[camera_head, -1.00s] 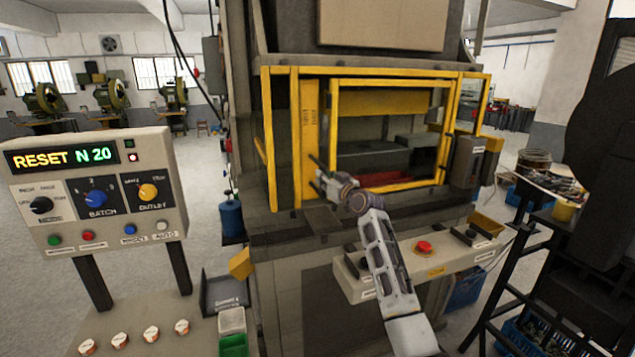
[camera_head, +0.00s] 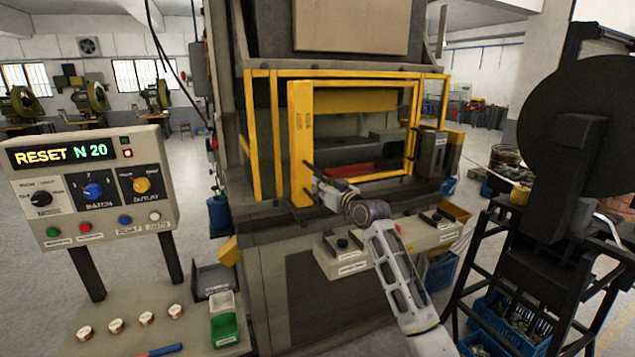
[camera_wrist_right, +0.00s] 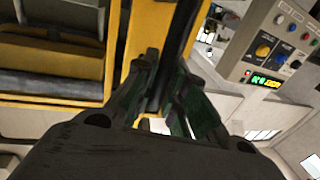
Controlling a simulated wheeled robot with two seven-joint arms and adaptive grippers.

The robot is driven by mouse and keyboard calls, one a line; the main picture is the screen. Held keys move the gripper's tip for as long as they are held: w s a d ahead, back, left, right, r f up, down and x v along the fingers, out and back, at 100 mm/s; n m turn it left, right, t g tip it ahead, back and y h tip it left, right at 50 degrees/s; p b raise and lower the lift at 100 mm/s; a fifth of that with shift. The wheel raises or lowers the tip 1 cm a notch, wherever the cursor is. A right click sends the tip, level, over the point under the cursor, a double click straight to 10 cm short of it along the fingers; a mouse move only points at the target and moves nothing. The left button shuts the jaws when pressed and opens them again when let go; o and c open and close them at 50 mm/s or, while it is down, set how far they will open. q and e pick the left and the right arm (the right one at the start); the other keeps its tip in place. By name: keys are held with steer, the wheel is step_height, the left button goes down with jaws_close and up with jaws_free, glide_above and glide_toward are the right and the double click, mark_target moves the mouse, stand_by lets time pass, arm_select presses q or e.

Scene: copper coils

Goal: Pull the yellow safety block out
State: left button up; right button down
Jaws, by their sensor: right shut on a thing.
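The yellow safety block (camera_head: 301,140) is a tall upright yellow piece at the left side of the press's yellow-framed opening (camera_head: 360,86). In the head view it stands in front of the frame, with a side face showing. My right gripper (camera_head: 309,184) is at its lower part, shut on it. In the right wrist view the dark fingers (camera_wrist_right: 160,88) close in front of the yellow block (camera_wrist_right: 146,38), and a dark bar runs up between them. The exact contact is hidden by the fingers. My left gripper is not in view.
A control panel (camera_head: 85,190) reading "RESET N 20" stands at the left, above a table with several copper coils (camera_head: 115,326). A dark reel stand (camera_head: 575,185) is at the right.

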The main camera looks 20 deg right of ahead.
steer(key=shift+s+f, duration=0.2)
steer(key=shift+s, duration=0.25)
steer(key=c, duration=1.8)
jaws_free()
steer(key=shift+c, duration=0.2)
steer(key=o, duration=0.4)
steer(key=shift+s+r, duration=0.2)
steer(key=shift+s, duration=0.15)
steer(key=shift+w, duration=0.2)
steer(key=shift+s, duration=0.1)
steer(key=shift+v, duration=6)
